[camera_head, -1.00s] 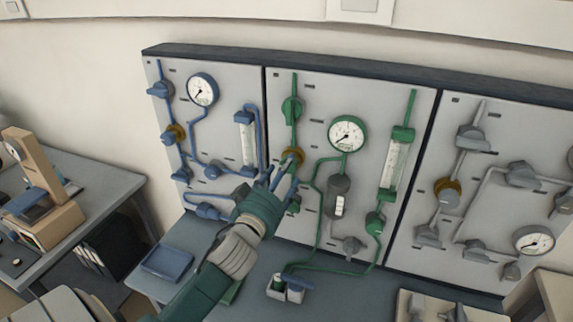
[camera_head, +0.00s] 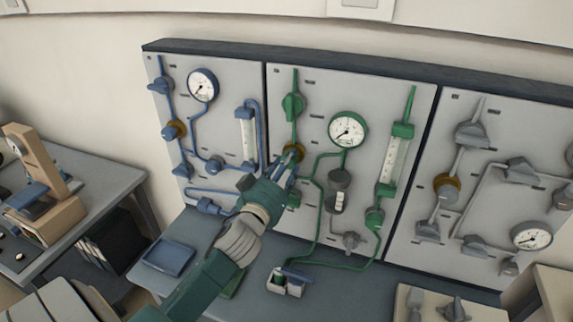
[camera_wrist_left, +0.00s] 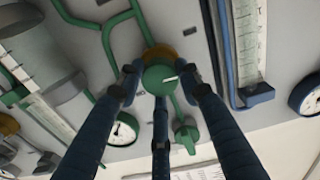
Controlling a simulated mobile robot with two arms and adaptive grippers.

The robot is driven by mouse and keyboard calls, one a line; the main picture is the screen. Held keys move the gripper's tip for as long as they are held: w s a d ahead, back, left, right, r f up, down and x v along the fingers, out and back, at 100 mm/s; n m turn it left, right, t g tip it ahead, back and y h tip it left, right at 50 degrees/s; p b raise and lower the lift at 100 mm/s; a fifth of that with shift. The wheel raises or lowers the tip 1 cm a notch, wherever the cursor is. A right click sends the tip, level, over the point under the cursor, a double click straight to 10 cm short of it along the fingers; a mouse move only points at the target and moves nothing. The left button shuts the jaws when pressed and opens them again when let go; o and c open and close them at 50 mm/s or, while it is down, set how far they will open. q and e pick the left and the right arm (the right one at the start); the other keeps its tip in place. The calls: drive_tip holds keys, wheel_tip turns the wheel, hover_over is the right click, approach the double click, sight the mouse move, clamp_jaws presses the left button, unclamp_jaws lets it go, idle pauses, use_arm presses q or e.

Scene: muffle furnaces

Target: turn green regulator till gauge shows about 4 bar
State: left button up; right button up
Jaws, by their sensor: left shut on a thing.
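The green regulator is a round green knob with a white mark (camera_wrist_left: 160,80) on a brass body, in the left wrist view; its brass body also shows in the head view (camera_head: 295,151). My left gripper (camera_head: 287,166) is shut on the knob, with its dark blue fingers around it in the left wrist view (camera_wrist_left: 160,88). The fingers hide most of the knob in the head view. The green-rimmed gauge (camera_head: 347,131) is up and right of it, its needle pointing to the lower left; the exact reading is too small to tell. My right gripper is in neither view.
A green valve (camera_head: 292,106) sits above the regulator on the same pipe. A green flowmeter (camera_head: 392,165) is at the right of the panel. A blue panel (camera_head: 220,125) and a grey panel (camera_head: 500,140) flank it. A blue tray (camera_head: 168,256) lies on the bench below.

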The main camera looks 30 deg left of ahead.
use_arm(q)
drive_tip(key=shift+m+p, duration=2.9)
drive_tip(key=shift+m, duration=7.7)
drive_tip(key=o, duration=1.1)
drive_tip(key=shift+o, duration=0.2)
